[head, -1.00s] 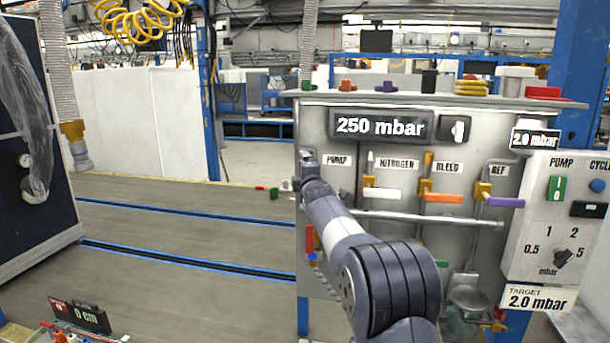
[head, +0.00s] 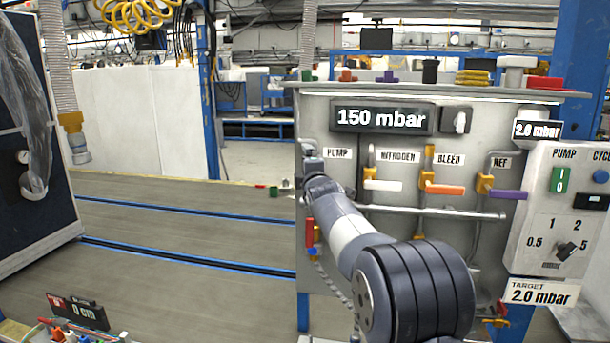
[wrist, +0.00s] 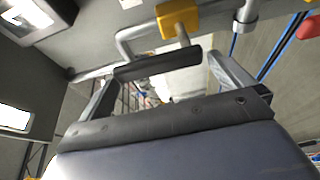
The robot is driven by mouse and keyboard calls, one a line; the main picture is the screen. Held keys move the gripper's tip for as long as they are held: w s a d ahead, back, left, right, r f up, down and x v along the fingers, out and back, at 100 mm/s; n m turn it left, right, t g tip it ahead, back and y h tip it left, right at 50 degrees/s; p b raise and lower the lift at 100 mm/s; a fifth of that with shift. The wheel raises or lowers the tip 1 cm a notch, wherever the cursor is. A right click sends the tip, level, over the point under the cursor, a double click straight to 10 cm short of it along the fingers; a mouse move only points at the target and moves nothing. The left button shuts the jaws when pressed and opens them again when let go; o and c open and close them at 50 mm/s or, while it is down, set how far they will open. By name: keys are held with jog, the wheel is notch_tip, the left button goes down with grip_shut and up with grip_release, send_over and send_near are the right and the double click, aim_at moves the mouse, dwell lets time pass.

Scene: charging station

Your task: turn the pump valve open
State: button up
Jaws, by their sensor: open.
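The pump valve shows in the wrist view as a yellow body (wrist: 179,18) with a dark handle bar (wrist: 158,64) on a short stem. In the head view my arm hides the valve below the PUMP label (head: 338,154). My gripper (wrist: 170,78) is open, with one finger on each side of the dark handle. I cannot tell whether either finger touches it. In the head view the end of my arm is at the panel's left edge, and the fingers are not clear. The main display (head: 381,118) reads 150 mbar.
To the right are the white nitrogen handle (head: 382,186), orange bleed handle (head: 445,190) and purple ref handle (head: 508,194). A horizontal rail (head: 440,212) runs below them. A control box (head: 560,215) stands at the right. The floor (head: 180,235) left of the panel is open.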

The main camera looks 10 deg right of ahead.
jog(key=s+b, duration=0.2)
jog(key=s, duration=0.4)
jog(key=shift+s, duration=0.3)
jog(key=shift+w, duration=0.1)
jog(key=w+p, duration=0.5)
jog(key=w, duration=0.5)
jog(key=shift+w, duration=0.35)
jog(key=shift+s, duration=0.1)
